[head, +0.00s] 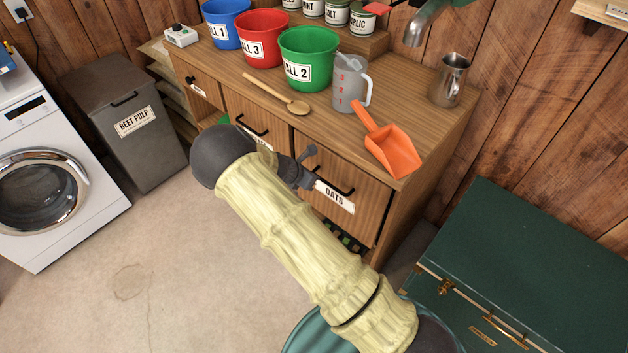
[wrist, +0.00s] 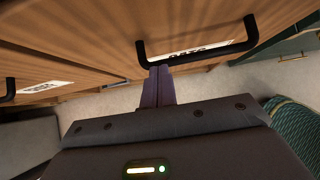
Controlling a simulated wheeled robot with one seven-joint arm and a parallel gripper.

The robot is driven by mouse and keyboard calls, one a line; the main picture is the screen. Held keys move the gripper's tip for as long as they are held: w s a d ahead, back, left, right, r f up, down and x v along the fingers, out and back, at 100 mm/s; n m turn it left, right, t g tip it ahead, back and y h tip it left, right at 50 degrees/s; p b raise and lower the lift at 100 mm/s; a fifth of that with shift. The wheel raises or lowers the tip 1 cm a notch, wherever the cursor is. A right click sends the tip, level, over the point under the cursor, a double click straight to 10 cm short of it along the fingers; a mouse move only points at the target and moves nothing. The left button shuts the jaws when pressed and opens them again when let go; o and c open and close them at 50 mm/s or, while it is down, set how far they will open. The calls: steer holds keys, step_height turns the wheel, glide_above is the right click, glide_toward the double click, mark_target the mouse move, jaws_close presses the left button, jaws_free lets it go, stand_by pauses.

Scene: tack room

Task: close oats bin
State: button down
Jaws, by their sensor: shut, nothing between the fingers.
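The oats bin (head: 372,203) is a wooden front at the right end of the counter, with a white OATS label (head: 335,197) and a black bar handle.
The neighbouring bin (head: 250,118) is left of the oats bin. The counter top (head: 220,70) holds buckets, a wooden spoon, a jug and an orange scoop (head: 388,143). A green trunk (head: 540,265) stands at right. The floor (head: 130,245) at left is clear.

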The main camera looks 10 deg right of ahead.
steer(key=shift+w+d, duration=0.3)
steer(key=shift+d, duration=0.05)
stand_by(0.3)
steer(key=s+a+f+p+v, duration=0.1)
steer(key=v, duration=1.2)
steer(key=shift+s+a+f, duration=0.2)
steer(key=shift+a, duration=0.25)
steer(key=shift+d, duration=0.1)
